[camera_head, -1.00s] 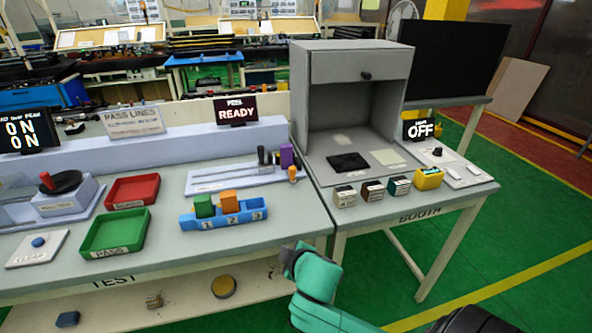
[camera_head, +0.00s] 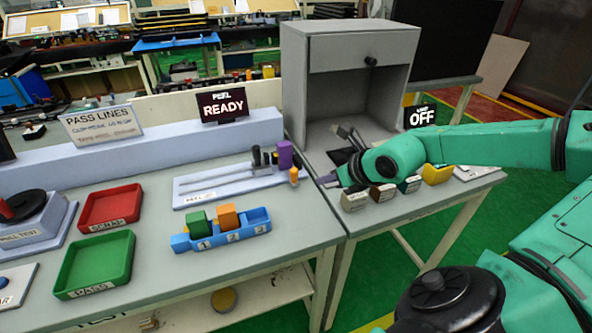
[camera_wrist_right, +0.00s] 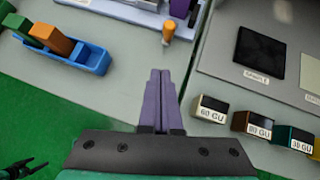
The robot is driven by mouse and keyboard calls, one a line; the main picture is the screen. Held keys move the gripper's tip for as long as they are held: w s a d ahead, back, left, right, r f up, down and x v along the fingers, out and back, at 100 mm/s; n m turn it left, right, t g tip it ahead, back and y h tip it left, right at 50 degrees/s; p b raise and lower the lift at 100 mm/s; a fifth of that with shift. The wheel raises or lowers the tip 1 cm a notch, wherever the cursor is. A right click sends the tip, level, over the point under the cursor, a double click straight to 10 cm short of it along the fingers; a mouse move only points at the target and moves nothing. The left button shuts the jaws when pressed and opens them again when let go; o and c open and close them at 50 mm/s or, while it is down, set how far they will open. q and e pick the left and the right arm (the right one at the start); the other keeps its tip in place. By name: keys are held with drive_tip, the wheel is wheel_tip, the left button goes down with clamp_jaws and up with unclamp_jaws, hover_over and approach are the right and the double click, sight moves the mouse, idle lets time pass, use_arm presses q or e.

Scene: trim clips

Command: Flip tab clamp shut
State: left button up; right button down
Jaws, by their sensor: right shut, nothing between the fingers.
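The peel fixture (camera_head: 225,184) is a pale slotted plate on the left table. At its right end stand black posts (camera_head: 262,158), a purple block (camera_head: 285,155) and a small orange-topped peg (camera_head: 294,175). Which of these is the tab clamp is not certain. My right gripper (camera_head: 327,181) is shut and empty, to the right of the peg. In the right wrist view, its purple fingers (camera_wrist_right: 158,85) point toward the orange peg (camera_wrist_right: 168,31), with a visible gap between. The purple block (camera_wrist_right: 180,8) is cut off at the top there.
A blue numbered tray (camera_head: 222,235) holds a green and an orange block. Red (camera_head: 110,207) and green (camera_head: 94,264) bins stand left. The grey booth (camera_head: 345,62) and several labelled blocks (camera_head: 353,200) are on the right table, close to my right arm.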

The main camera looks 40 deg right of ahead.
drive_tip(key=shift+s+d+r, duration=0.15)
drive_tip(key=shift+s+d, duration=0.3)
drive_tip(key=shift+d, duration=0.05)
drive_tip(key=b, duration=0.2)
approach(297, 178)
drive_tip(key=f, duration=0.4)
drive_tip(key=shift+w+a, duration=0.1)
drive_tip(key=shift+a, duration=0.2)
drive_tip(key=w, duration=0.1)
drive_tip(key=w+p, duration=0.1)
drive_tip(key=shift+w+d+r, duration=0.15)
drive_tip(key=shift+w+r, duration=0.05)
drive_tip(key=shift+w, duration=0.2)
drive_tip(key=shift+w+d+f+p, duration=0.1)
drive_tip(key=shift+w+p, duration=0.3)
drive_tip(key=shift+w, duration=0.25)
